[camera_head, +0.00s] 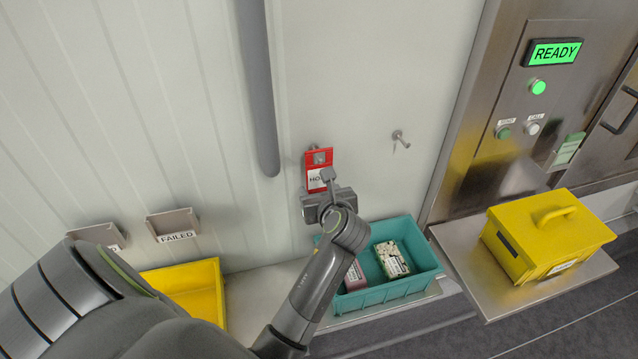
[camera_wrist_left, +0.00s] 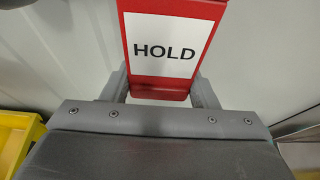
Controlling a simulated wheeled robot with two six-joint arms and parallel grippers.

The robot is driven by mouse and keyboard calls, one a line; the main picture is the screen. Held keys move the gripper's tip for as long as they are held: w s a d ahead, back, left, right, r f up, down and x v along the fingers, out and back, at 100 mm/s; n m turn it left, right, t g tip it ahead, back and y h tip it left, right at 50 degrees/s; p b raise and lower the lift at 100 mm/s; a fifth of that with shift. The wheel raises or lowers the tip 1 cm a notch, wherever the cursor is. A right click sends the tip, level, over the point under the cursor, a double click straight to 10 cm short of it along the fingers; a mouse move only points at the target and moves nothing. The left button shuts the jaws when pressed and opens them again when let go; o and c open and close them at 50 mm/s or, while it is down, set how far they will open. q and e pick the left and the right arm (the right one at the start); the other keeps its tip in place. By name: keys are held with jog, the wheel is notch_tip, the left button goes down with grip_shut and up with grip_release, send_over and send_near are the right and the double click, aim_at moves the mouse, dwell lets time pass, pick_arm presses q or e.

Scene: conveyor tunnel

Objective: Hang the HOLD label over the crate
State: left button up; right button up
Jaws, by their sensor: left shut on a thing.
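The HOLD label (camera_head: 318,158) is a red tag with a white panel, upright near the pale wall. In the left wrist view the label (camera_wrist_left: 170,48) fills the space between the fingers. My left gripper (camera_head: 326,180) is shut on its lower end; it also shows in the left wrist view (camera_wrist_left: 162,92). A grey spot shows near the label's top; I cannot tell if it is a hole or a peg. The teal crate (camera_head: 395,292) stands below and right, holding a few packs, partly hidden by my arm. A bare wall peg (camera_head: 401,139) sticks out above the crate.
A grey vertical pipe (camera_head: 258,90) ends just left of the label. A yellow bin (camera_head: 187,280) and a FAILED holder (camera_head: 174,226) are at left. A yellow lidded box (camera_head: 540,240) stands on a metal shelf below the READY panel (camera_head: 555,53). Wall between label and peg is clear.

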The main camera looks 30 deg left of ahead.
pick_arm(q)
jog(key=shift+s+d+f, duration=0.1)
jog(key=shift+s+d, duration=1.8)
jog(key=shift+d, duration=0.3)
jog(key=shift+w+a, duration=1.95)
jog(key=shift+a, duration=0.15)
jog(key=shift+w+a, duration=0.2)
jog(key=shift+a, duration=0.25)
jog(key=shift+d, duration=0.1)
jog(key=shift+s+d, duration=1.35)
jog(key=shift+d, duration=0.2)
